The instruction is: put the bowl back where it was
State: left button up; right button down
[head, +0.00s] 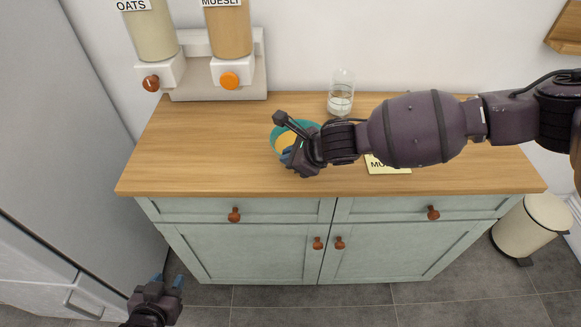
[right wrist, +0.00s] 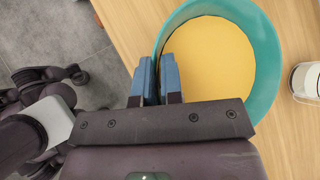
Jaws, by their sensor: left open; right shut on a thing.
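The teal bowl (head: 274,136) with a flat yellow inside is over the middle of the wooden counter. It is partly hidden behind my right gripper (head: 289,153). In the right wrist view the bowl (right wrist: 266,75) fills the upper right, and my right gripper (right wrist: 158,75) has its blue fingers shut across the near rim. I cannot tell whether the bowl rests on the counter or is slightly above it. My left gripper (head: 168,281) is open and empty, low in front of the cabinet at the lower left.
The counter (head: 190,150) is clear left of the bowl. An oats dispenser (head: 151,32) and a muesli dispenser (head: 229,30) stand at the back left. A glass jar (head: 341,96) stands behind my right arm. A yellow card (head: 388,168) lies partly hidden beneath that arm.

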jog(key=shift+f, duration=1.9)
jog(key=shift+f, duration=0.1)
jog(key=c, duration=1.3)
grip_release()
jog(key=shift+o, duration=0.2)
jog(key=v, duration=1.2)
